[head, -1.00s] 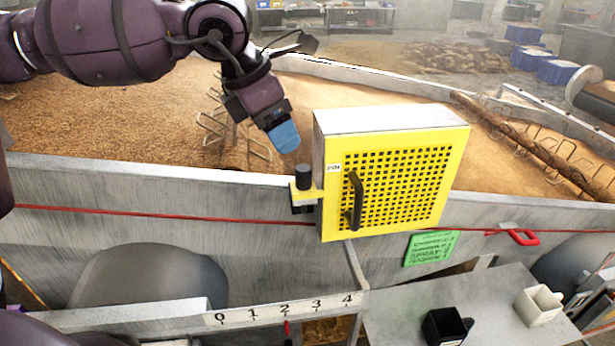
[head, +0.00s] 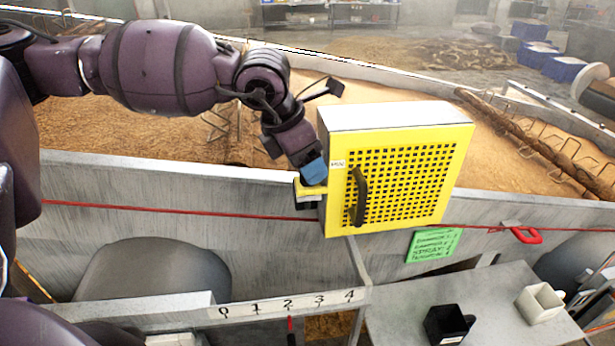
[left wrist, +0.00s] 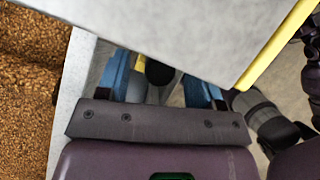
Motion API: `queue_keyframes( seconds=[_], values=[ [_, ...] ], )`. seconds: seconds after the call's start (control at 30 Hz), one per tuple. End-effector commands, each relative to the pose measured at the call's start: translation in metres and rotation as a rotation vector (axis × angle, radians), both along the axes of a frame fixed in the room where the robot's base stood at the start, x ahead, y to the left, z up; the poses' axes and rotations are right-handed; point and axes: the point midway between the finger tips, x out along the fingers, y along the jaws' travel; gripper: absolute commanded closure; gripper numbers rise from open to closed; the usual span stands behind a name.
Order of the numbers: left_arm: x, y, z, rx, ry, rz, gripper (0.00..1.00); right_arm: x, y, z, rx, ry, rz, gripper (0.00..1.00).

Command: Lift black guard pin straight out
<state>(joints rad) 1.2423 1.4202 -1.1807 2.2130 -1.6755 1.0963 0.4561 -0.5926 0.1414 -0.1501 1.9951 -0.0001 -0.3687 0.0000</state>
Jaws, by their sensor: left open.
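My left gripper (head: 314,172) is at the left side of the yellow guard box (head: 425,190), just above the yellow bracket (head: 312,191). Its blue fingers are open. In the left wrist view the round black end of the guard pin (left wrist: 159,72) shows between the fingers of my left gripper (left wrist: 160,85), with a gap on both sides. In the head view the gripper hides the pin. The grey top of the box (left wrist: 200,30) covers part of the fingers in the left wrist view. My right gripper is not in view.
The box has a black handle (head: 359,196) on its mesh front. A grey trough wall (head: 150,185) with a red cord (head: 150,208) runs behind. Grain (head: 90,130) lies beyond.

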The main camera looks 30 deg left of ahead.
Motion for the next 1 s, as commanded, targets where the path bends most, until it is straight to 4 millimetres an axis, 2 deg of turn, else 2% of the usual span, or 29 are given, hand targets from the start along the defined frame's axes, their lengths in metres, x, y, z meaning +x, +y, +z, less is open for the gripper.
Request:
queue_keyframes(
  seconds=[0.07, 0.4, 0.77, 0.87, 1.0],
  values=[
    [0.000, 0.000, 0.000, 0.000, 0.000, 0.000, 0.39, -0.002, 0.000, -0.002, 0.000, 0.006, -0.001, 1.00],
    [0.000, 0.000, 0.000, 0.000, 0.000, 0.000, 0.91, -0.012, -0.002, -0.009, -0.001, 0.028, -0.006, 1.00],
    [0.000, 0.000, 0.007, 0.001, -0.003, 0.000, 0.93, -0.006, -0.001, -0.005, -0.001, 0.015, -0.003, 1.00],
    [0.001, 0.000, 0.019, 0.000, -0.004, 0.001, 0.93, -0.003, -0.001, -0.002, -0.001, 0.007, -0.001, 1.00],
    [0.001, 0.000, 0.047, -0.001, -0.006, 0.000, 0.93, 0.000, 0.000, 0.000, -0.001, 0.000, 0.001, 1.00]
  ],
)
